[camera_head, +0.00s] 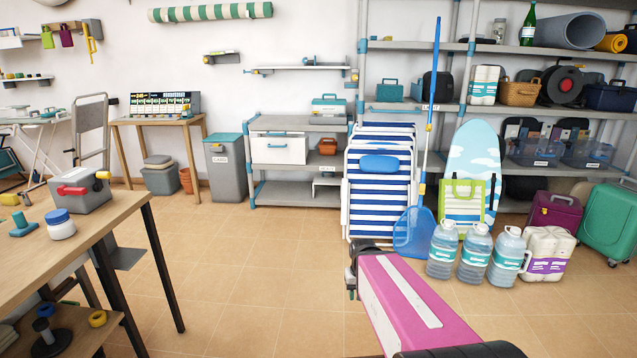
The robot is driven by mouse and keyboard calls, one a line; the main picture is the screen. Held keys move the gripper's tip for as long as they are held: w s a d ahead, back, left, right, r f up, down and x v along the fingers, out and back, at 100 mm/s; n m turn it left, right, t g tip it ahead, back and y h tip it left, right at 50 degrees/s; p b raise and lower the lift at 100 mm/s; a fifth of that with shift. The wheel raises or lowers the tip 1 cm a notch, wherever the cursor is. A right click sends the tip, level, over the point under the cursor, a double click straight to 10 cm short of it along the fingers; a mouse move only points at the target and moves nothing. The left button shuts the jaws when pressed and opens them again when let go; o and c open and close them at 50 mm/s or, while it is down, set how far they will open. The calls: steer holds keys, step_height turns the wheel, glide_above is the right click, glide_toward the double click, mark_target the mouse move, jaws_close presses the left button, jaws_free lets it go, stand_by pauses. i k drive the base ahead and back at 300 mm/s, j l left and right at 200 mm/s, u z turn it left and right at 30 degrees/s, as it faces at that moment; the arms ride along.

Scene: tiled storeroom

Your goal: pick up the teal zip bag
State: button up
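Two small teal cases with handles are in view, and I cannot tell for sure which is the teal zip bag. One teal case (390,91) stands on the grey metal shelf at the back, left of a black bag. The other teal case (328,105) sits on top of the grey shelf cart. My gripper (352,284) is low in front, at the far end of my pink arm, well short of both. It is dark, small and partly hidden by the arm, so its opening does not show. Nothing is visibly held.
A large teal suitcase (608,222) is at right. Tiled floor (250,265) is clear mid-room.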

mark_target(384, 93)
steer(key=i, duration=1.85)
